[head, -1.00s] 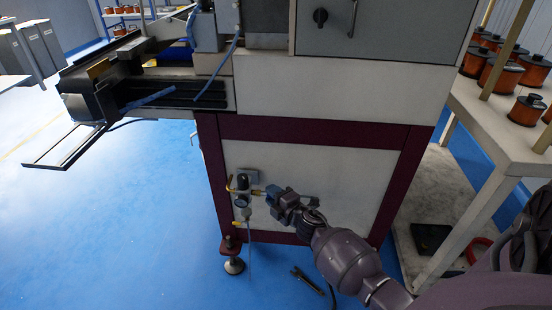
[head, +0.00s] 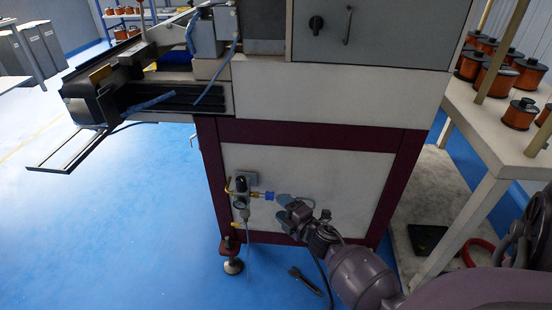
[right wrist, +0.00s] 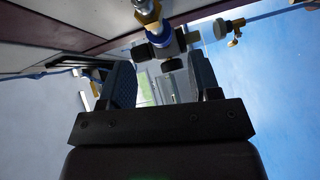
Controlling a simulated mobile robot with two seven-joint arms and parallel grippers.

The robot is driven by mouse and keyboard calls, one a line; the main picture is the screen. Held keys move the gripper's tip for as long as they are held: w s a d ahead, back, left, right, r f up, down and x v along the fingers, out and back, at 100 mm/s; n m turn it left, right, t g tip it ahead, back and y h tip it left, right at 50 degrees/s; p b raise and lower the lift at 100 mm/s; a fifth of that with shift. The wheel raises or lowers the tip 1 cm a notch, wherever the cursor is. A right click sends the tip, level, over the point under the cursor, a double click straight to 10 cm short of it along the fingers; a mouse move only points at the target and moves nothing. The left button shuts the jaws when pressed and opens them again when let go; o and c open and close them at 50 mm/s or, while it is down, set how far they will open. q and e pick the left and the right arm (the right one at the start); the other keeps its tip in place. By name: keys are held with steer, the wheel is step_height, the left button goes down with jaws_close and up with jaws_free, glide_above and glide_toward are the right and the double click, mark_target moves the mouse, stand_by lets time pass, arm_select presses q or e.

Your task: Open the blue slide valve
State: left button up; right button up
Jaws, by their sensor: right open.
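The blue slide valve (head: 269,196) is a small blue sleeve on the brass and black air fitting low on the front panel of the machine. In the right wrist view the blue sleeve (right wrist: 158,39) shows at the top, below a brass fitting, just beyond the fingers. My right gripper (head: 284,204) is open, just right of the valve in the head view, with a small gap between them. In the right wrist view the two fingers (right wrist: 163,78) stand apart with nothing held between them. My left gripper is not in view.
A wrench (head: 305,281) lies on the blue floor. A table (head: 490,135) with copper spools stands at the right. The floor at left is clear.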

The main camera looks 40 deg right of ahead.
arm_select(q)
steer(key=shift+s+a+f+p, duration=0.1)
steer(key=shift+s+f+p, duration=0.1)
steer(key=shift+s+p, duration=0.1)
arm_select(e)
steer(key=s, duration=0.4)
steer(key=shift+s+a+r, duration=0.15)
steer(key=shift+a+r, duration=0.05)
steer(key=shift+r, duration=0.05)
